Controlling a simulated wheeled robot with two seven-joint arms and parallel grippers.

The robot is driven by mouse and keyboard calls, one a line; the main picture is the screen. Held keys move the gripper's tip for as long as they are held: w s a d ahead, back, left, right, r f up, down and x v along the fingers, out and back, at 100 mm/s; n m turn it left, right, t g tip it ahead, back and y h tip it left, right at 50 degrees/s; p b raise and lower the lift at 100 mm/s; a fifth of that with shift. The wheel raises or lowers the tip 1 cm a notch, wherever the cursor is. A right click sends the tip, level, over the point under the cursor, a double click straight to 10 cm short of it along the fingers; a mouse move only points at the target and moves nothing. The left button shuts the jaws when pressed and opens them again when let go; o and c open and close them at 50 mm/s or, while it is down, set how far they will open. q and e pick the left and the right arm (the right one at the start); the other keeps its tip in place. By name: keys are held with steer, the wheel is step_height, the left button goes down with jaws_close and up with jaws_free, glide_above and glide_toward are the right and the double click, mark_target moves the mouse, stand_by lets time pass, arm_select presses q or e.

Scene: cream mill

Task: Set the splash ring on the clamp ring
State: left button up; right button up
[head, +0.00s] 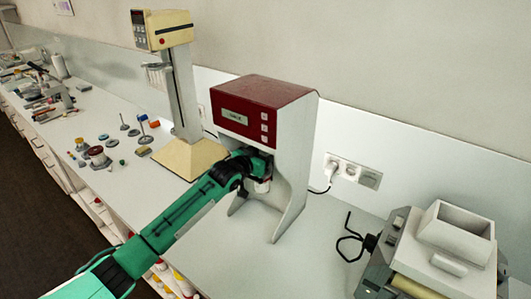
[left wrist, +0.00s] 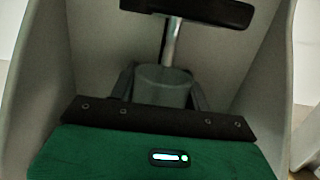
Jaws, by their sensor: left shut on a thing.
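My left gripper (head: 261,172) reaches in under the head of the red and white mill (head: 262,110). It is shut on a pale grey, round-walled piece that I take for the splash ring (head: 262,186). In the left wrist view the splash ring (left wrist: 163,88) sits between the two dark fingers, below a steel shaft (left wrist: 171,42) that comes down from a black part. I cannot tell whether the ring touches the shaft. The clamp ring is not clearly visible; the gripper and ring may hide it. My right gripper is not in view.
The mill's side walls (head: 293,205) stand close on both sides of the gripper. A cream stand with a column (head: 182,90) is to the left, with several small parts beyond it. A grey machine (head: 440,250) is at the right. The counter in front is clear.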

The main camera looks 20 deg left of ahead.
arm_select(q)
steer(key=shift+f+b, duration=0.6)
steer(key=shift+f, duration=0.65)
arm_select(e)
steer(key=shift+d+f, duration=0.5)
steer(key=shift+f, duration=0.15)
arm_select(q)
steer(key=shift+f, duration=0.15)
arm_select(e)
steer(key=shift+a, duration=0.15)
arm_select(q)
steer(key=shift+f, duration=0.2)
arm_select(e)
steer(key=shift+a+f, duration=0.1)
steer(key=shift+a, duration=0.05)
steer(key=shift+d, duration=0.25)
arm_select(q)
steer(key=shift+f, duration=0.25)
steer(key=shift+f+b, duration=0.3)
steer(key=shift+f, duration=0.05)
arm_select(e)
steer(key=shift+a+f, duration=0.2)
